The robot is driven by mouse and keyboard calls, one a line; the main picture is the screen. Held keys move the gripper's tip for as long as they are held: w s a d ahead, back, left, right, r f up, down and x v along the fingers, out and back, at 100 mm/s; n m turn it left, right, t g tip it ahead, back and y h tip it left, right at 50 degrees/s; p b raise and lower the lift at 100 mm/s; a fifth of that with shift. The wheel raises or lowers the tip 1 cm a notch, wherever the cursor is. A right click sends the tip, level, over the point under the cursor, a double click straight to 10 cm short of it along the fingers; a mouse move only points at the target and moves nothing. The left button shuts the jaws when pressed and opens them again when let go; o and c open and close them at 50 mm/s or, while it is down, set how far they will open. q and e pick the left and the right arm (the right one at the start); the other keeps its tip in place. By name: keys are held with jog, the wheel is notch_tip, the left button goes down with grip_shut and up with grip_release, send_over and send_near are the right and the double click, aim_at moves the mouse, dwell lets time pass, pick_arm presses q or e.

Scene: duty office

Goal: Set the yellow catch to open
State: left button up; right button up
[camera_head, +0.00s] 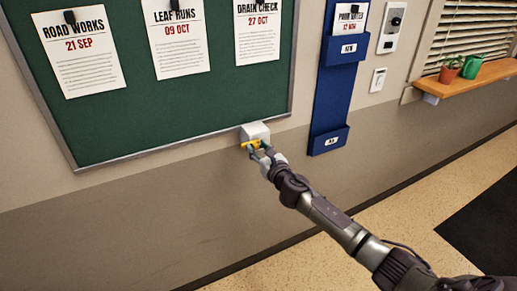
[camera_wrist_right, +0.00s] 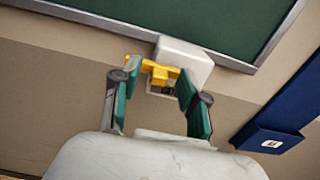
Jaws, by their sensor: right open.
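The yellow catch (camera_head: 252,144) sits on a small white box (camera_head: 256,130) fixed to the wall at the lower edge of the green notice board. In the right wrist view the yellow catch (camera_wrist_right: 157,71) shows between and just beyond my fingertips, in front of the white box (camera_wrist_right: 186,54). My right gripper (camera_head: 262,154) reaches up to it from below. Its two green-padded fingers (camera_wrist_right: 157,90) are apart, one on each side of the catch. I cannot tell whether either finger touches it. My left gripper is in neither view.
The green notice board (camera_head: 120,115) holds several papers under clips. A blue document rack (camera_head: 332,105) hangs to the right of the box. A light switch (camera_head: 378,80) and a wooden shelf (camera_head: 478,81) with pots are farther right. The floor below is clear.

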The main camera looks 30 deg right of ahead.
grip_shut()
jog(key=d, duration=0.3)
jog(key=shift+d+b, duration=0.35)
jog(key=shift+b, duration=0.05)
jog(key=shift+c, duration=2.3)
grip_release()
jog(key=o, duration=0.5)
jog(key=shift+d, duration=0.15)
jog(key=shift+c, duration=0.2)
